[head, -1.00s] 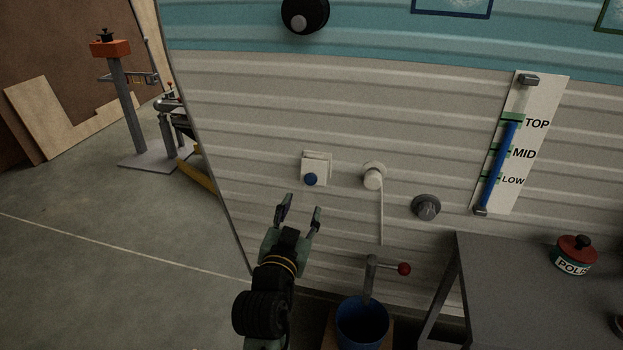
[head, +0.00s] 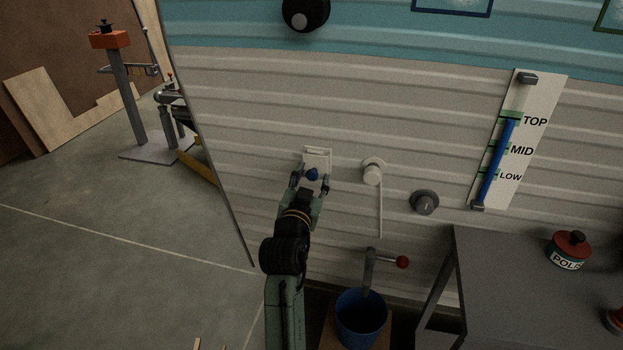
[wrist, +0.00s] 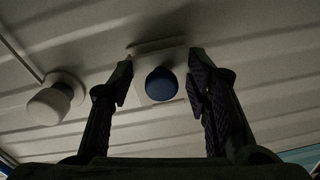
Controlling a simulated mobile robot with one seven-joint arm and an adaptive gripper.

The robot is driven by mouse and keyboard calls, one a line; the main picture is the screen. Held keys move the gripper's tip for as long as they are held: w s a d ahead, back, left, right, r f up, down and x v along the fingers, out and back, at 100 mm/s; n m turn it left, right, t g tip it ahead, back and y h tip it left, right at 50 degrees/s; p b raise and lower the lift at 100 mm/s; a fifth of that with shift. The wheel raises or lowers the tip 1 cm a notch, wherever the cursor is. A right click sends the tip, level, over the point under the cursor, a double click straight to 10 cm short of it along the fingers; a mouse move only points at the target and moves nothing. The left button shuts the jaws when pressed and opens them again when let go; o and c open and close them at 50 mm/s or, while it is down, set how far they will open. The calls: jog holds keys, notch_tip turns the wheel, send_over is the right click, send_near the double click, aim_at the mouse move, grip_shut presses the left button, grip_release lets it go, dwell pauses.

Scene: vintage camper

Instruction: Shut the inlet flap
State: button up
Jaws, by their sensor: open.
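The inlet flap (head: 317,155) appears to be the small white square fitting on the camper's ribbed side wall. A round blue knob (head: 312,174) sits at its lower part. The knob (wrist: 161,84) also shows in the wrist view, in front of the pale plate. My gripper (head: 310,184) is open, with one finger on each side of the blue knob. A gap shows between the knob and each finger in the wrist view, so it holds nothing. I cannot tell how far the flap stands from the wall.
A white round fitting (head: 373,171) with a hanging cord is just right of the flap, and a grey knob (head: 424,202) is farther right. A blue bucket (head: 361,322) stands below near a red-tipped tap lever (head: 402,262). A grey table (head: 530,290) fills the lower right.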

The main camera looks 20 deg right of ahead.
jog(key=shift+c, duration=0.5)
grip_shut()
